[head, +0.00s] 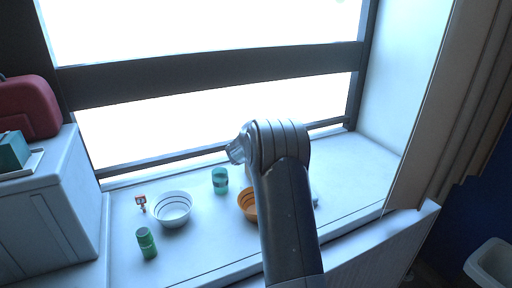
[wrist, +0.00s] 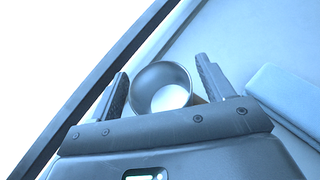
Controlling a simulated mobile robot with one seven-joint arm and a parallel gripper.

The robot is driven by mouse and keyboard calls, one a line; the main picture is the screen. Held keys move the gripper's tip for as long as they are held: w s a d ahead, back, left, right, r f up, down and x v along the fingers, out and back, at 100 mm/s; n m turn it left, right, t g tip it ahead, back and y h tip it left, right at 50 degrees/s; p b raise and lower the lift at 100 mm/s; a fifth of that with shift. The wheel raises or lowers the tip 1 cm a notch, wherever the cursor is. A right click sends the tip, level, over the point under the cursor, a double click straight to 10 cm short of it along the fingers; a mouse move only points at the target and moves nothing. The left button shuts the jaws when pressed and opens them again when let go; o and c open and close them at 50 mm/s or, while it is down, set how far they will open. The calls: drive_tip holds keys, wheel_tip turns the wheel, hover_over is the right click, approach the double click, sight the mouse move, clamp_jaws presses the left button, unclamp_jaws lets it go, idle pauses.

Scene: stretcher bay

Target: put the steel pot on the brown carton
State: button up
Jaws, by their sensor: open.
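The steel pot (wrist: 148,76), a round grey vessel with an open mouth, shows in the wrist view. My gripper (wrist: 161,68) is open, with one finger on each side of the pot. In the head view my arm hides the gripper and the pot. I cannot make out the brown carton in either view; a small brownish patch beside the pot in the wrist view is too small to identify.
On the window sill (head: 345,180) stand a white bowl (head: 173,209), an orange bowl (head: 247,203), a teal jar (head: 220,181) and a green bottle (head: 146,243). A pale blue flat thing (wrist: 285,95) lies right of my gripper. A white cabinet (head: 45,215) bounds the left; the sill's right is clear.

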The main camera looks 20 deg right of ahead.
drive_tip(key=s+a+r+m+g, duration=0.1)
drive_tip(key=s+a+r+m, duration=0.35)
drive_tip(key=s, duration=0.55)
drive_tip(key=s+a+r+m+g, duration=0.25)
drive_tip(key=s+r+m, duration=0.25)
drive_tip(key=s, duration=0.4)
drive_tip(key=s+a+r+m, duration=0.4)
drive_tip(key=s+a, duration=0.1)
drive_tip(key=s, duration=0.5)
drive_tip(key=s+a+f+m+y, duration=0.1)
drive_tip(key=s+a+m+y, duration=0.3)
drive_tip(key=s, duration=0.7)
drive_tip(key=s+a+f+m+y, duration=0.2)
drive_tip(key=s+a+m+y, duration=0.3)
drive_tip(key=s+a+m, duration=0.4)
drive_tip(key=s+a+g, duration=0.1)
drive_tip(key=s, duration=0.2)
drive_tip(key=shift+a, duration=0.35)
